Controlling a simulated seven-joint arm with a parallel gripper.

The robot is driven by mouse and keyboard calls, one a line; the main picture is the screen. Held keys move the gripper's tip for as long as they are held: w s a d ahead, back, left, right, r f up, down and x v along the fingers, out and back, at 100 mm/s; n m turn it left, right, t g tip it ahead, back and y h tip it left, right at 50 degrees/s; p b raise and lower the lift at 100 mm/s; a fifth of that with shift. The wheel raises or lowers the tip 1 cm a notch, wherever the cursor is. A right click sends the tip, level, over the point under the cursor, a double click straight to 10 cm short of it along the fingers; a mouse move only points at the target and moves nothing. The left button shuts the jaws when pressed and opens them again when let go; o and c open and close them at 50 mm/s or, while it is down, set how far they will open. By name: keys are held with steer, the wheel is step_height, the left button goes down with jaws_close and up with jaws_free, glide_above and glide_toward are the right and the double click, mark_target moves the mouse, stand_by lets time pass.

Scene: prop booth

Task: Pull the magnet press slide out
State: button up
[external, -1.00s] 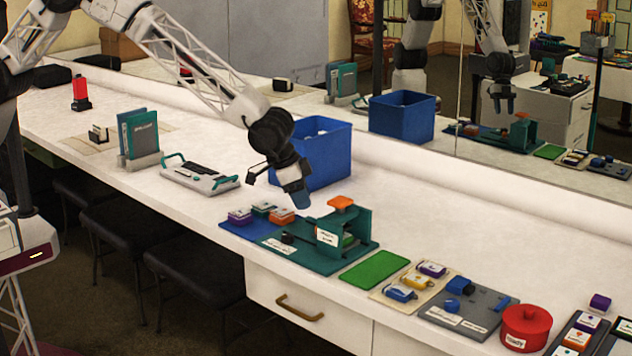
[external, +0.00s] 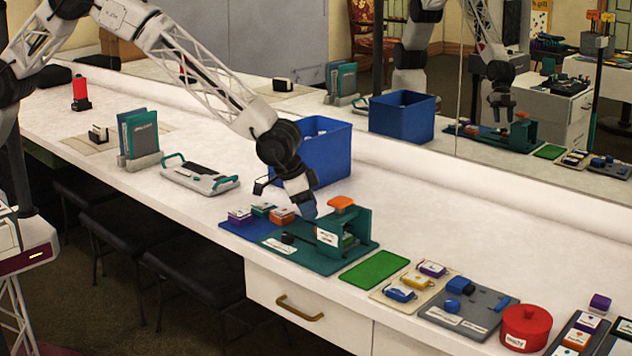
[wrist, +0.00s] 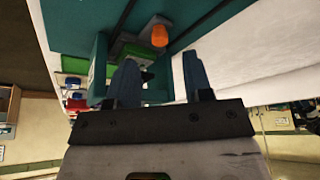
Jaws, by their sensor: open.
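The magnet press is a teal stand (external: 362,226) with an orange top (external: 341,203) and a white label, on a teal base. A dark round knob (external: 288,238) sits low at its left side, likely on the slide. My gripper (external: 309,211) points down just above the base, left of the upright part. In the wrist view my gripper (wrist: 162,78) has its two fingers apart, with nothing held. Beyond them show the teal press wall (wrist: 98,75), a green part (wrist: 130,50), an orange part (wrist: 160,36) and a small dark knob (wrist: 147,76). I cannot tell whether the fingers straddle the knob.
A blue mat (external: 236,229) with several small blocks lies left of the press. A blue bin (external: 325,150) stands behind. A green pad (external: 375,269), a beige tray (external: 405,303), a grey board (external: 470,318) and a red pot (external: 526,327) lie to the right.

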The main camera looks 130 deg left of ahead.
steer(key=shift+x, duration=2.55)
steer(key=shift+c, duration=0.3)
jaws_close()
